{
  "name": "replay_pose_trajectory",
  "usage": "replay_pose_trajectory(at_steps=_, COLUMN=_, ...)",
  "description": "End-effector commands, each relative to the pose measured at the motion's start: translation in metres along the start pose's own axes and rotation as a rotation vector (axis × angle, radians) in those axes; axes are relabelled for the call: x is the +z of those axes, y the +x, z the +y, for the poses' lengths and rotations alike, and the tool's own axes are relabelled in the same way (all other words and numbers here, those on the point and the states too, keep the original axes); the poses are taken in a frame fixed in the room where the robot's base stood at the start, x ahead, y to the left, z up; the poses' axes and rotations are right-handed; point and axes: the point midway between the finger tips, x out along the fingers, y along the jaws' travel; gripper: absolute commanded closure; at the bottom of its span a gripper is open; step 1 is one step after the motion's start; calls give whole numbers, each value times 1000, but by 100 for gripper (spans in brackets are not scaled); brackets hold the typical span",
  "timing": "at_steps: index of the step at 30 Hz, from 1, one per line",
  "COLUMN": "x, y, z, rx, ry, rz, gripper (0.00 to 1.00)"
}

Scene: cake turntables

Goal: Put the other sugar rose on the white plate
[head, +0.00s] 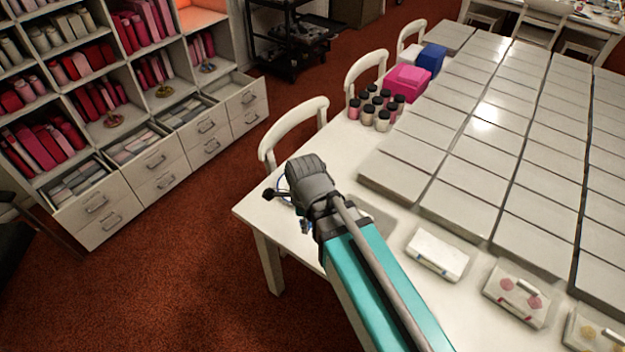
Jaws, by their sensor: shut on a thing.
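My gripper (277,193) is over the near left corner of the white table (255,212), at the end of my teal arm. Its fingers are mostly hidden behind my wrist. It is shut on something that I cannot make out. A small part of a pale thing with a blue rim (282,186) shows beside the wrist; I cannot tell whether it is the white plate.
Flat grey-white boxes (400,168) fill the table's middle. White cases (437,255) lie at the near edge, one with pink round shapes (517,292). Dark-lidded jars (376,106) and a pink box (408,82) stand beyond.

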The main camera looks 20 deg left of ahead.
Motion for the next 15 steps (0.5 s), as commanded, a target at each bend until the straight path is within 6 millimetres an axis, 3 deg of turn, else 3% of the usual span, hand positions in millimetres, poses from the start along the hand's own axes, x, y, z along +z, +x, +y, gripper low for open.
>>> replay_pose_trajectory(at_steps=15, x=-6, y=0, z=-3, rx=0, ry=11, rz=0, gripper=75)
